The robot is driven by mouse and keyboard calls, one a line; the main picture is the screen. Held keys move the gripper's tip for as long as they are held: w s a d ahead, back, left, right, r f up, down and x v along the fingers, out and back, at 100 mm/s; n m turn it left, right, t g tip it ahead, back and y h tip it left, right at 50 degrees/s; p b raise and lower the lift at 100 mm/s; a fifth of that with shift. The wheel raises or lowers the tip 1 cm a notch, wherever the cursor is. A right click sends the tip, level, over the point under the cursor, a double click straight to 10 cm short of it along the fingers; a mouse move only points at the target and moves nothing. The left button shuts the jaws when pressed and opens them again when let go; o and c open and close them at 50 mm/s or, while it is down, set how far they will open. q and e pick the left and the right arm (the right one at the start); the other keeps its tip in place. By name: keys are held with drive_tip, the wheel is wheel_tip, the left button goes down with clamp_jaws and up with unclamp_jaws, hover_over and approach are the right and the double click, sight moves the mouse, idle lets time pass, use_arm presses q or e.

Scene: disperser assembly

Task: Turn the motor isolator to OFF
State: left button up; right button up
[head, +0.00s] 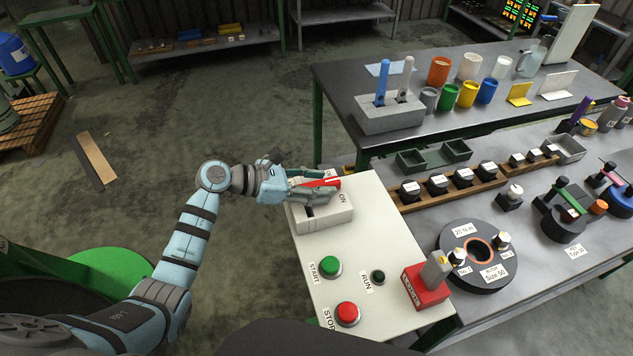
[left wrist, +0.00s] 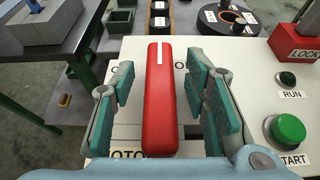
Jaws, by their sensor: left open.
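The motor isolator (head: 325,216) is a pale box on the white control panel (head: 375,220). Its red handle (head: 320,183) has a white stripe and points toward the ON label (head: 343,197) in the head view. In the left wrist view the red handle (left wrist: 159,100) stands between the two finger pads. My left gripper (head: 312,188) is open around the handle, with a visible gap on each side. The gripper partly hides the isolator and its other label. My right gripper is not in view.
The panel also carries a green START button (head: 330,267), a red STOP button (head: 347,313), a small RUN lamp (head: 378,277) and a red lock block (head: 427,284). A wooden rack with dark parts (head: 437,184) stands right of the panel. Open floor lies to the left.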

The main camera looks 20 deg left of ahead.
use_arm(q)
clamp_jaws()
drive_tip(key=shift+r, duration=0.1)
drive_tip(key=shift+n+t+p, duration=0.3)
drive_tip(key=shift+p, duration=0.05)
drive_tip(key=n+t+y+p, duration=0.1)
drive_tip(key=p, duration=0.1)
drive_tip(key=n+t+y+p, duration=0.2)
drive_tip(key=p, duration=0.1)
drive_tip(key=shift+d+r, duration=0.1)
drive_tip(key=shift+r, duration=0.25)
drive_tip(key=shift+f+n+t+y+p, duration=0.15)
drive_tip(key=shift+n+t+y+p, duration=0.35)
drive_tip(key=shift+n+y+p, duration=0.4)
drive_tip(key=shift+f+n+t+y, duration=0.15)
drive_tip(key=shift+n+t+y, duration=0.55)
drive_tip(key=shift+n+y, duration=1)
